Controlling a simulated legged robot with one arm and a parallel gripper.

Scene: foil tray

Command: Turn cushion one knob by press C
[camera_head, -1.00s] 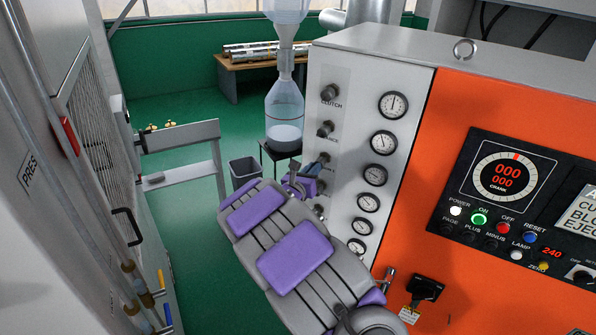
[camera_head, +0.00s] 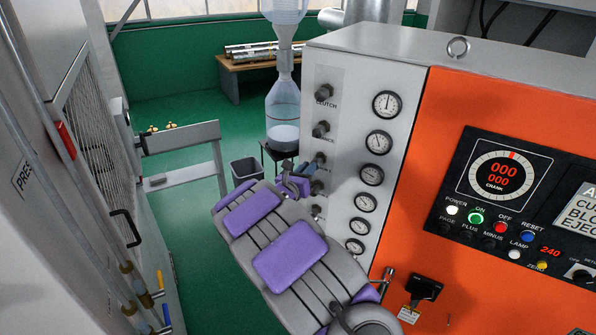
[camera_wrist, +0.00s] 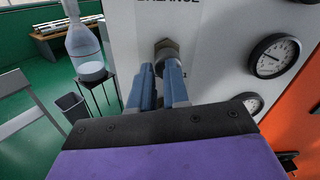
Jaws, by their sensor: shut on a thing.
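The cushion one knob (camera_wrist: 166,50) is a dark, round knob on the grey panel, just below the BALANCE lettering in the wrist view. The blue fingers of my gripper (camera_wrist: 160,80) are closed on it from the front. The press panel (camera_head: 345,150) is the light grey face left of the orange front. The knob's turn angle cannot be read.
The clutch knob (camera_head: 323,91) and balance knob (camera_head: 320,129) sit above, with another knob (camera_head: 317,187) close below. Several round gauges (camera_head: 372,174) line the panel to the right. A bottle (camera_head: 283,115) on a stand and a grey bin (camera_head: 247,170) are behind.

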